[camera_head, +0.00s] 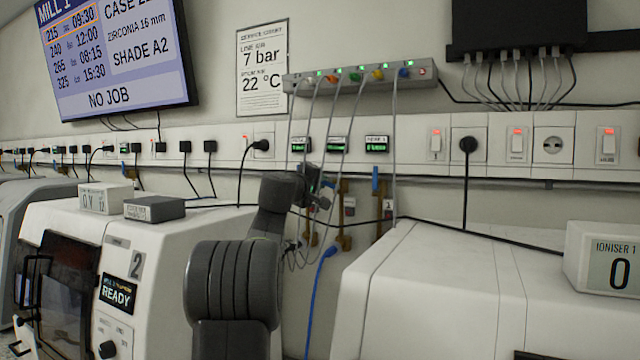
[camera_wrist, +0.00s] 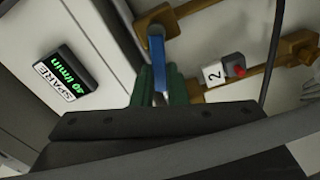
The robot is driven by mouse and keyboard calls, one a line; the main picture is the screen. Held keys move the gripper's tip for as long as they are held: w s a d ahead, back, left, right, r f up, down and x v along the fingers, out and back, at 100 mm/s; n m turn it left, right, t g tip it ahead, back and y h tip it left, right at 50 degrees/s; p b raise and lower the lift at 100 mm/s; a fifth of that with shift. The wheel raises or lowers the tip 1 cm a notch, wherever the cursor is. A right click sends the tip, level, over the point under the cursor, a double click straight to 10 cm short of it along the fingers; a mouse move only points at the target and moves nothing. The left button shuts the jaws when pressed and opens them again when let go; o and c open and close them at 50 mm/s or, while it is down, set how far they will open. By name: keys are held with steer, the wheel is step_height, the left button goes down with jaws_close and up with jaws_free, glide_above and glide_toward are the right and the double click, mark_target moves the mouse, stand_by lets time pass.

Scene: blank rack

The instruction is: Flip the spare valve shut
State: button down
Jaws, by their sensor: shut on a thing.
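The spare valve is a brass fitting (camera_wrist: 155,22) with a blue lever (camera_wrist: 157,48), at the upper middle of the wrist view. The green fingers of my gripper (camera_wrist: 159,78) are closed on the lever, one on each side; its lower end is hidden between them. A display marked SPARE (camera_wrist: 67,80) reads about 40 l/min beside the valve. In the head view my gripper (camera_head: 318,188) is at the wall behind the machines and covers most of this valve; brass pipe (camera_head: 312,228) shows below it.
Another valve with an upright blue lever (camera_head: 375,180) stands to the right. A tag marked 2 (camera_wrist: 214,75) and a red button (camera_wrist: 239,71) sit close to my gripper. Thin tubes hang from the manifold (camera_head: 360,76); a blue hose (camera_head: 318,290) runs below. White machines (camera_head: 440,260) flank my arm.

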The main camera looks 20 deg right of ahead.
steer(key=n, duration=0.1)
steer(key=f+n, duration=0.1)
steer(key=n, duration=0.2)
steer(key=shift+w+a+f+b, duration=0.1)
steer(key=shift+f+b, duration=0.2)
steer(key=c, duration=1.4)
jaws_free()
steer(key=shift+c, duration=0.2)
steer(key=b+v, duration=0.5)
steer(key=v, duration=0.9)
steer(key=p+x, duration=0.5)
steer(key=x, duration=0.9)
steer(key=shift+a, duration=0.1)
